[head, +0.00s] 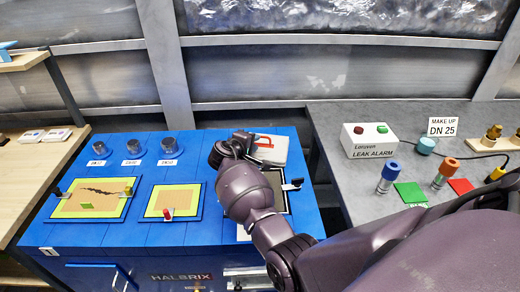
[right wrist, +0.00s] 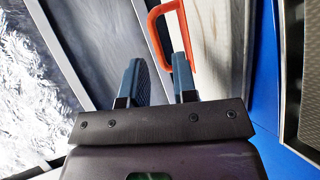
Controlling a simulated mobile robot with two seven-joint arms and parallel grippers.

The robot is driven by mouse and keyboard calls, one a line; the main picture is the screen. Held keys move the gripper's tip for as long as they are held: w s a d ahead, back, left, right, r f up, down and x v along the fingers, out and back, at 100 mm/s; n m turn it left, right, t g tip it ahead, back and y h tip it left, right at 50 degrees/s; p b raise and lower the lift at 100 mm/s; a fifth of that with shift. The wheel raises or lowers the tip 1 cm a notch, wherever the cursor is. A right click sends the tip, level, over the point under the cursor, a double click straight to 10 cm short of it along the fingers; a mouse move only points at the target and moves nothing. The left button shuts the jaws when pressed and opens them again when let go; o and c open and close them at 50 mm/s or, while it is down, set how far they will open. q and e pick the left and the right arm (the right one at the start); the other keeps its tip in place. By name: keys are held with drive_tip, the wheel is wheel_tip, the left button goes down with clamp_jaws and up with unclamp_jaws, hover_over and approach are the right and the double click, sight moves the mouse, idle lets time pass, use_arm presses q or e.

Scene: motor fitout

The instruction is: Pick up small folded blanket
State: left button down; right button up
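A pale, flat item (head: 278,152) with a red mark or loop lies at the back right of the blue bench; it may be the folded blanket, but my arm partly covers it. In the right wrist view a pale grey surface (right wrist: 222,45) carries an orange-red loop (right wrist: 157,42). My right gripper (right wrist: 158,72) is open, its two fingers apart. One side of the loop shows between the fingers and the right finger overlaps the loop's opening. I cannot tell whether they touch. In the head view my right wrist hides the fingertips. My left gripper is not in view.
The blue bench (head: 110,233) holds two yellow-edged panels (head: 92,200) and several grey cylinders (head: 168,146) along its back. A dark-framed panel lies under my right arm. The grey table (head: 345,180) at right holds a leak alarm box (head: 368,138) and fittings.

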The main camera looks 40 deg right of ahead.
sight(260, 144)
drive_tip(key=shift+b+x, duration=0.45)
drive_tip(key=shift+x, duration=2.55)
drive_tip(key=shift+w+r, duration=0.2)
clamp_jaws()
drive_tip(key=shift+a, duration=0.1)
